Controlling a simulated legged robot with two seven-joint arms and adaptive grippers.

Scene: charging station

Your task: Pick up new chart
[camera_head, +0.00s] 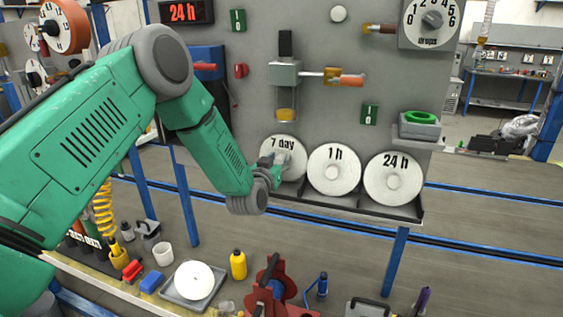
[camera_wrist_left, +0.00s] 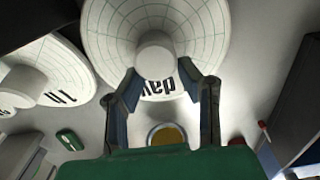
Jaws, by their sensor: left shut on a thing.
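Three white round charts stand in a row on the panel's ledge: the "7 day" chart (camera_head: 290,146), the "1 h" chart (camera_head: 334,175) and the "24 h" chart (camera_head: 393,182). My left gripper (camera_head: 275,164) is at the front of the "7 day" chart and partly covers it. In the left wrist view, the left gripper (camera_wrist_left: 162,76) is shut on the white central knob of the "7 day" chart (camera_wrist_left: 205,28), one finger on each side. The "1 h" chart (camera_wrist_left: 55,75) shows beside it. The right gripper is not in view.
A dark ledge (camera_head: 370,209) runs under the charts. Above are a glass cup fitting (camera_head: 286,100) and a dial (camera_head: 431,22). Below, a bench holds another white disc (camera_head: 194,280) on a grey tray, a yellow bottle (camera_head: 238,264) and a red device (camera_head: 268,285).

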